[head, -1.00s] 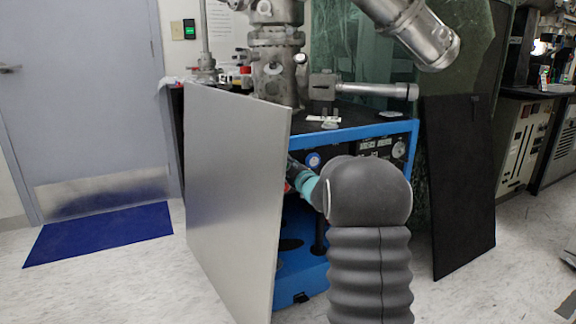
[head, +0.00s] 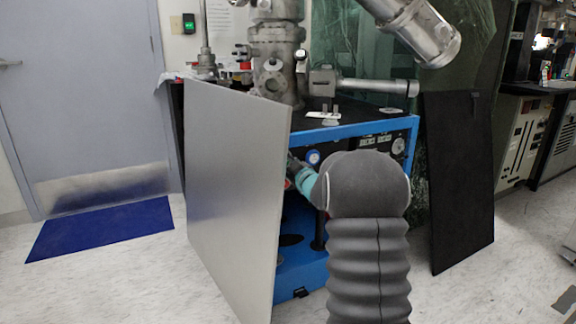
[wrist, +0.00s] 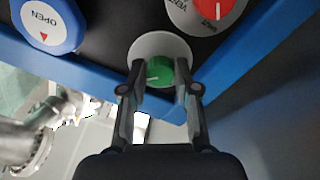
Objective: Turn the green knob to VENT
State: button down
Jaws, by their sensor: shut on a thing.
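The green knob (wrist: 160,70) shows in the wrist view on a pale round plate (wrist: 146,45) set in a dark panel. My gripper (wrist: 158,80) has one finger on each side of this knob and is shut on it. A white mark shows on the knob's face; the lettering around it is too small or hidden to read. In the head view the gripper's fingertips and the green knob are hidden behind the silver board and my arm.
A red knob (wrist: 212,8) with VENT lettering and a blue knob (wrist: 45,22) marked OPEN sit close by. The silver board (head: 230,190) stands at the left of the blue-framed cabinet (head: 370,130). A black board (head: 460,180) leans at the right.

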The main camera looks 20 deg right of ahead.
jog(key=c, duration=0.8)
grip_release()
jog(key=shift+c, duration=0.2)
jog(key=s, duration=1.2)
jog(key=shift+d, duration=0.2)
